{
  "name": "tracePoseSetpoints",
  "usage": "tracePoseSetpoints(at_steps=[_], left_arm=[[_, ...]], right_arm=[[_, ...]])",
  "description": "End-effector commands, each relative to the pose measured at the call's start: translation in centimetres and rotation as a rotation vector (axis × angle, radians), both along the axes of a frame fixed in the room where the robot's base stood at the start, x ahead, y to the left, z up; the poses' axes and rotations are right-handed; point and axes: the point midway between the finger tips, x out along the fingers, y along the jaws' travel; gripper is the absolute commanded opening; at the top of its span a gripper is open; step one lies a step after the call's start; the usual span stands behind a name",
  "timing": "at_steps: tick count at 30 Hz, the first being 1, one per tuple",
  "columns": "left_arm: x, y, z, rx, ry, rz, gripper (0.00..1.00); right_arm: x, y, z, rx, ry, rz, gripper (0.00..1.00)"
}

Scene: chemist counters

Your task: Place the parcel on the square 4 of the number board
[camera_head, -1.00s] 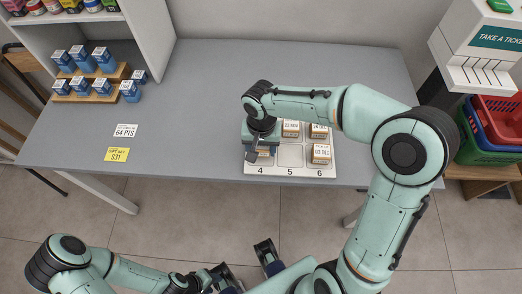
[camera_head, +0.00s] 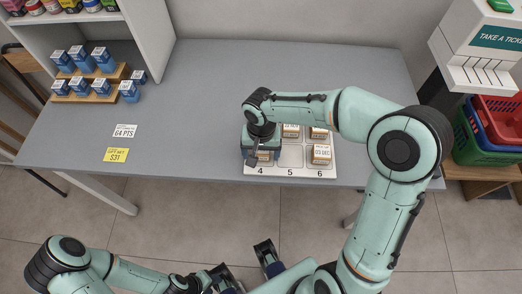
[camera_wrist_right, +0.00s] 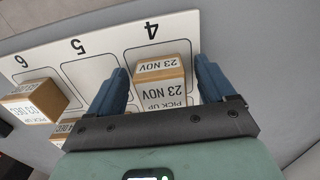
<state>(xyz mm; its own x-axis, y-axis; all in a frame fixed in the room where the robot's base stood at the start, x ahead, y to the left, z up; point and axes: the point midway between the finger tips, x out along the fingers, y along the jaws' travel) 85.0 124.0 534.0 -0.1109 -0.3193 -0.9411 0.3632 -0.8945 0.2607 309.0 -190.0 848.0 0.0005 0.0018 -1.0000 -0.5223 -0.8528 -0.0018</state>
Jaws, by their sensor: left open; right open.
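The number board (camera_head: 287,171) lies near the table's front edge, with 4, 5 and 6 along its front row. A tan parcel (camera_wrist_right: 160,72) with a white "23 NOV" label sits at square 4 in the right wrist view. My right gripper (camera_head: 259,158) is over square 4, its blue fingers apart on either side of this parcel (camera_wrist_right: 161,66). A small gap shows beside each finger. In the head view the gripper hides most of the parcel. My left gripper (camera_head: 243,262) is open and empty in front of the table, low in the head view.
Square 5 (camera_head: 290,156) is empty. A parcel (camera_head: 321,154) stands on square 6, and others (camera_head: 291,130) stand in the back row. Blue-and-white boxes (camera_head: 105,62) on wooden steps and two cards (camera_head: 116,155) are at left. The table's middle (camera_head: 200,110) is clear.

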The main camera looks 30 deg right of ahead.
Motion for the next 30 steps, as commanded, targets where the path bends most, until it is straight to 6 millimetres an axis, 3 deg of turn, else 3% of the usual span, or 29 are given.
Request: tracePoseSetpoints(at_steps=[5, 12, 18, 23, 30], left_arm=[[0.0, 0.0, 0.5, 0.0, 0.002, -0.001, 0.43], [0.2, 0.0, 1.3, 0.0, 0.0, -0.001, 0.43], [0.3, 0.0, 1.8, -0.001, -0.002, 0.0, 0.43], [0.4, 0.0, 1.9, 0.0, -0.002, 0.0, 0.43], [0.4, 0.0, 1.9, -0.001, -0.002, 0.0, 0.43]], right_arm=[[0.1, 0.0, 2.4, -0.002, -0.005, 0.0, 0.83], [0.1, 0.0, 7.8, 0.0, -0.006, -0.001, 0.83], [0.1, 0.0, 11.0, -0.001, -0.003, 0.0, 0.83], [0.0, 0.0, 12.1, -0.001, -0.001, 0.0, 0.83], [0.0, 0.0, 12.2, -0.001, 0.001, 0.0, 0.83]])
